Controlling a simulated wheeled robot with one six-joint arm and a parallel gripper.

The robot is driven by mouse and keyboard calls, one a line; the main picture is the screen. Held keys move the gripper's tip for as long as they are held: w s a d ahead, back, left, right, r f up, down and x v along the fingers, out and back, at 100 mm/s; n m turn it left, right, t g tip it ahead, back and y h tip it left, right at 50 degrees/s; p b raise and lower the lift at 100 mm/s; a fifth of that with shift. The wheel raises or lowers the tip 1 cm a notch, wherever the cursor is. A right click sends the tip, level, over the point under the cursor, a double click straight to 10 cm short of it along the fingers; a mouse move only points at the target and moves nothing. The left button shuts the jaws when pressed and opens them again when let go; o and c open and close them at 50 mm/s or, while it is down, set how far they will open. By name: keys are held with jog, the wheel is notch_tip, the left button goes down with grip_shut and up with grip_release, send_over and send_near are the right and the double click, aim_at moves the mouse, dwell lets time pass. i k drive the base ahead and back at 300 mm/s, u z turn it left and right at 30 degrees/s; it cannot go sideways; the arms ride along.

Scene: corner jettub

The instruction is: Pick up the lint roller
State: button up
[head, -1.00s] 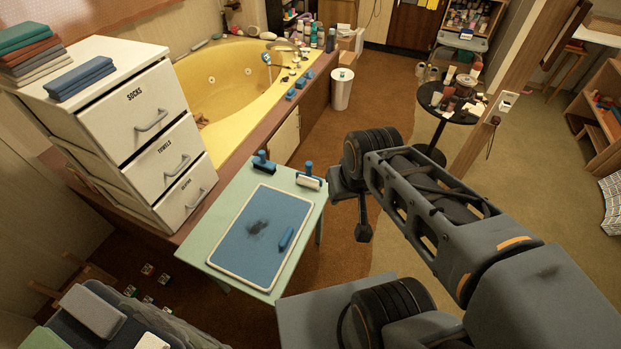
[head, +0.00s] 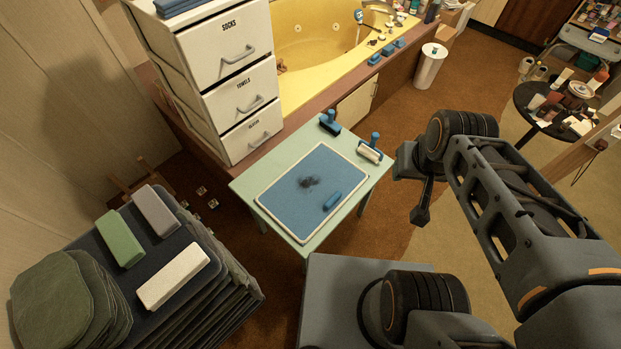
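The lint roller (head: 370,151), with a white roller and an upright blue handle, is at the right back corner of the small pale green table (head: 243,186). A blue-handled brush (head: 329,124) with a dark underside is to its left on the back edge. My gripper (head: 420,214) hangs at the end of my arm, to the right of the table and apart from the lint roller in the picture. Its fingers are seen edge-on and dark, so their opening does not show.
A blue mat (head: 290,200) with a dark smudge and a small blue item (head: 332,201) covers much of the table. White drawers (head: 225,45) and a yellow tub (head: 310,40) stand behind. A dark stack with blocks (head: 160,240) is at front left. A round table (head: 545,125) is at right.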

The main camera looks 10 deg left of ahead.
aim_at(370, 151)
jog(key=z, duration=1.4)
jog(key=i, duration=1.4)
jog(key=u, duration=2.95)
